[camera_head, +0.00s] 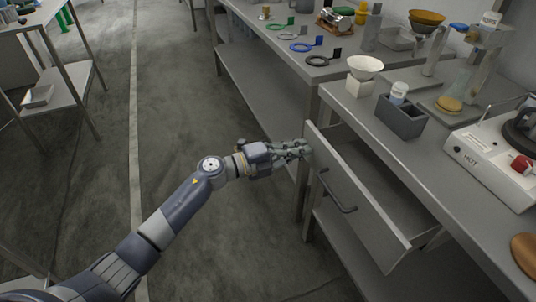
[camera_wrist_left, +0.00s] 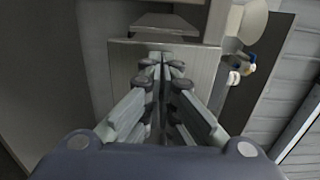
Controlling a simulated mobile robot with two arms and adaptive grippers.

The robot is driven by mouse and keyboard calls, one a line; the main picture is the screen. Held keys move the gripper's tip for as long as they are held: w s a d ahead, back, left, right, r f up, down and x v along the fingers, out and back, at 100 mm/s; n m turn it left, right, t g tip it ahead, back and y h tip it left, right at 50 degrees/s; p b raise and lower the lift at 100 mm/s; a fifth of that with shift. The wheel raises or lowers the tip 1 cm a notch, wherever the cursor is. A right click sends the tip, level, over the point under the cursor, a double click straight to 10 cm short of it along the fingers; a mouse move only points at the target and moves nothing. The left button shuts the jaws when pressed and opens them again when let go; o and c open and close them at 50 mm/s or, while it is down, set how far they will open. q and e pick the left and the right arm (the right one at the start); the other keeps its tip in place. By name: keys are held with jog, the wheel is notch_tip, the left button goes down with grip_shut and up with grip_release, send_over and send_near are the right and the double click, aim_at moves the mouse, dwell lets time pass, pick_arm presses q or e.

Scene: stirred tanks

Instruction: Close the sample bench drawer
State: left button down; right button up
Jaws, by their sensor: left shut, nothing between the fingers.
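The sample bench drawer (camera_head: 362,209) stands pulled out from the bench, and its empty-looking inside shows behind the front panel. A dark bar handle (camera_head: 337,192) is on the front panel. My left gripper (camera_head: 306,149) is shut and empty, with its fingertips at the far upper end of the drawer front. In the left wrist view the closed fingers (camera_wrist_left: 162,62) point at a pale panel (camera_wrist_left: 122,75), which looks like the drawer front. Whether they touch it I cannot tell. My right gripper is out of view.
The bench top (camera_head: 345,113) carries a dark grey box (camera_head: 401,118), a white bowl on a block (camera_head: 364,68) and a hot plate (camera_head: 492,160). Another bench with coloured rings (camera_head: 301,47) stands beyond. The floor (camera_head: 185,110) on the left is clear.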

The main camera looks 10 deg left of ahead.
aim_at(331, 138)
pick_arm(q)
jog(key=b+x, duration=0.1)
jog(key=x, duration=0.8)
jog(key=shift+a, duration=0.1)
jog(key=shift+w+d, duration=0.2)
jog(key=shift+d, duration=0.1)
jog(key=shift+r, duration=0.15)
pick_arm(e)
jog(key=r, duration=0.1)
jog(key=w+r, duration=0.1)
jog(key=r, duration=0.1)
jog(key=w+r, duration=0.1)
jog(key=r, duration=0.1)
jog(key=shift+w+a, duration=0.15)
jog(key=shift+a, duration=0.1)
pick_arm(q)
jog(key=shift+r, duration=0.1)
